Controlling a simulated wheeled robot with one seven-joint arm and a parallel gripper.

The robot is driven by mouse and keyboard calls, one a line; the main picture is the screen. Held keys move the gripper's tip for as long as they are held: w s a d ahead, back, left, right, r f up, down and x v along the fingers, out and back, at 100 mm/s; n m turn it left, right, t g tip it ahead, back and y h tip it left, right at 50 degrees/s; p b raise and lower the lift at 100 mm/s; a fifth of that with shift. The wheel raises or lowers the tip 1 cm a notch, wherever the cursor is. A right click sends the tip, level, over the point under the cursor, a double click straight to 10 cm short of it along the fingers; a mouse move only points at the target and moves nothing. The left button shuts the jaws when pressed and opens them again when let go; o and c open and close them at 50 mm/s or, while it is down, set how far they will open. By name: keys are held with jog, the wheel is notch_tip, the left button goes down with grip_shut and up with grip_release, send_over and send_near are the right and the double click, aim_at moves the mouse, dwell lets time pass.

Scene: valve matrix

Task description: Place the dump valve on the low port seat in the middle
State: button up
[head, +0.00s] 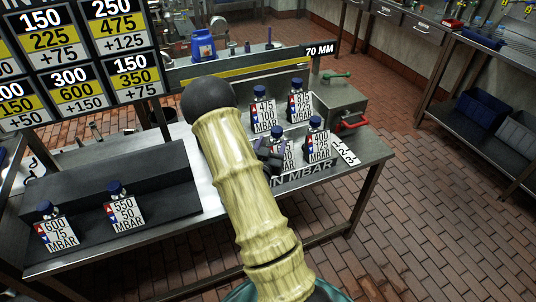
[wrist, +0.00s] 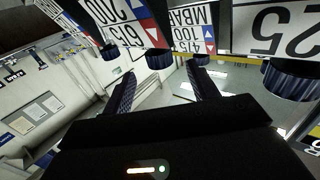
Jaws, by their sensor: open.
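Several valves with dark blue caps and white pressure tags stand on the table. At the right are one tagged 415/100 MBAR (head: 265,112), one behind it to the right (head: 298,105), a front right one (head: 318,143) and a front left one (head: 285,150), partly hidden by my gripper (head: 270,157). Two more, tagged 600/75 (head: 56,232) and 550/50 (head: 124,213), stand on the dark stepped stand at the left. I cannot tell which is the dump valve or see the low port seat clearly. In the wrist view my gripper (wrist: 160,72) is open, close to capped valves, with nothing clearly held.
A number board (head: 80,60) stands at upper left. A blue jug (head: 203,46) is behind. Brick floor at the right is clear.

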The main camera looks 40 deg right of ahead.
jog(key=shift+v, duration=1.8)
